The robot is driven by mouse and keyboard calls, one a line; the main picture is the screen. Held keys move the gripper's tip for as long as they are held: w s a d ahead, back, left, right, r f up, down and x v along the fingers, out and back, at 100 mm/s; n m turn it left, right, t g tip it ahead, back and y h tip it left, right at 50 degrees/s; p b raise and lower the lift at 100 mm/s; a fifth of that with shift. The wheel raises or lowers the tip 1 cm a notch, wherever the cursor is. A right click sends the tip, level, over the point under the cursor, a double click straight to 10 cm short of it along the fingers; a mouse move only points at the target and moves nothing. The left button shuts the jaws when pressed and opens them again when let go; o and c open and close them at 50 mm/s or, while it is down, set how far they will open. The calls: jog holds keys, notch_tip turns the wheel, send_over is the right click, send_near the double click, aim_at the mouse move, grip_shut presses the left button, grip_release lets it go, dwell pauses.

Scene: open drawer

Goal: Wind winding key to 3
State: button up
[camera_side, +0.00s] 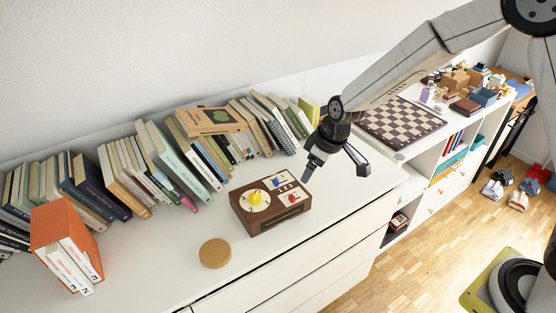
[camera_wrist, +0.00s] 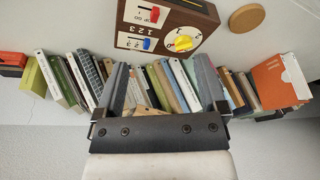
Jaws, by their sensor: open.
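The winding key is a yellow knob (camera_side: 257,197) on a round white dial (camera_side: 247,205) on top of a brown wooden box (camera_side: 270,224). In the wrist view the yellow key (camera_wrist: 183,43) lies at the dial's middle, with digits around the rim; its exact setting is too small to tell. Beside the dial are white panels with a blue slider (camera_wrist: 147,44) and a red slider (camera_wrist: 154,14), and the digits 1 2 3. My gripper (camera_side: 335,172) is open and empty, above and to the right of the box; its fingers (camera_wrist: 163,80) also show in the wrist view.
A row of books (camera_side: 127,172) leans along the wall behind the box. A round cork coaster (camera_side: 215,253) lies at the box's front left. An orange book case (camera_side: 66,245) stands far left. A chessboard (camera_side: 400,121) lies on the right shelf. The white top right of the box is clear.

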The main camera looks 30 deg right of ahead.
aim_at(255, 194)
jog(key=w+a+f+n+y, duration=0.1)
jog(key=w+a+f+n, duration=0.2)
jog(key=w+a+f, duration=0.2)
jog(key=w+a, duration=0.3)
jog(key=w, duration=0.1)
jog(key=shift+f+n, duration=0.4)
jog(key=shift+f, duration=0.1)
jog(key=shift+y, duration=0.3)
jog(key=shift+x, duration=3.8)
jog(key=shift+w, duration=0.1)
grip_shut()
